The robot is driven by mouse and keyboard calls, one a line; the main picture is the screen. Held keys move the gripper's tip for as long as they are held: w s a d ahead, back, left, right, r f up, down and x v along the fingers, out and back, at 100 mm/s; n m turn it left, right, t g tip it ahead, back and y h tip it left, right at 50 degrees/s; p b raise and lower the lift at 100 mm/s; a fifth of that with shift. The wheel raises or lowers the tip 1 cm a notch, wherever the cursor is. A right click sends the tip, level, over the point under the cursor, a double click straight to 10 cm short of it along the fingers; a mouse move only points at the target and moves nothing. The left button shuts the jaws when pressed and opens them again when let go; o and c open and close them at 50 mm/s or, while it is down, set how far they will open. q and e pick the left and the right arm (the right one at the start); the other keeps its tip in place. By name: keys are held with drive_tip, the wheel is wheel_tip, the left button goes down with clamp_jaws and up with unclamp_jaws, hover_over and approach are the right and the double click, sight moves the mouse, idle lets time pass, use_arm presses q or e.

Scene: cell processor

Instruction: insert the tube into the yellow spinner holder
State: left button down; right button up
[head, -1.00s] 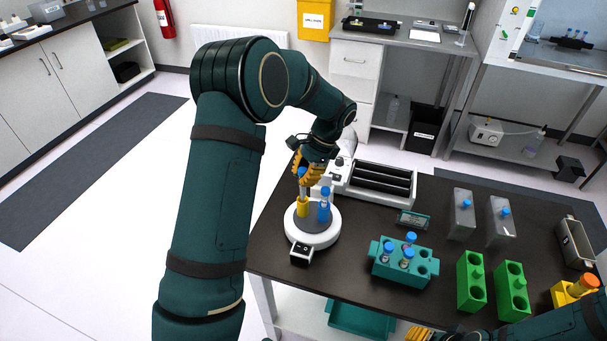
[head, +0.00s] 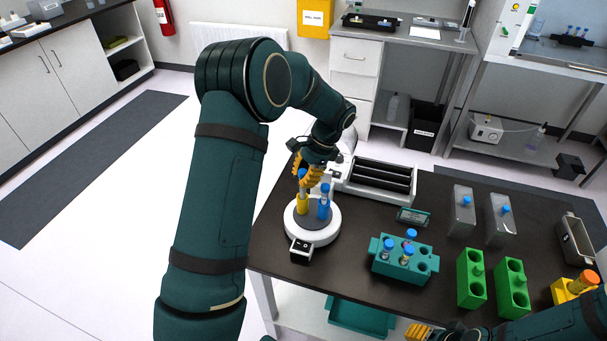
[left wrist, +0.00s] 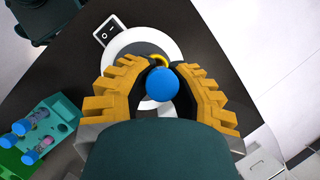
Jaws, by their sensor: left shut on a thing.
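The tube (head: 302,182) has a blue cap and stands upright above the yellow spinner holder (head: 303,203), lined up with it or partly in it; I cannot tell how deep. My left gripper (head: 307,174) has its yellow fingers shut on the tube near the cap. In the left wrist view the blue cap (left wrist: 162,83) sits between the fingers, and the rim of the yellow holder (left wrist: 160,58) shows just beyond it. The spinner (head: 313,238) is a white round base with a grey top. My right gripper (head: 418,331) is cut off at the bottom edge.
Another blue-capped tube (head: 324,199) stands in the spinner beside the yellow holder. A teal rack (head: 402,268) with several tubes is to the right, then green racks (head: 471,282). A white device with black rollers (head: 381,180) lies behind. Dark tabletop is clear in front of the rack.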

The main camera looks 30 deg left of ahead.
use_arm(q)
drive_tip(key=shift+f+b, duration=0.55)
drive_tip(key=shift+f, duration=0.85)
drive_tip(key=shift+f, duration=0.3)
drive_tip(key=c, duration=0.8)
unclamp_jaws()
drive_tip(key=shift+r, duration=0.1)
wheel_tip(320, 180, up, 10)
drive_tip(key=shift+f, duration=0.1)
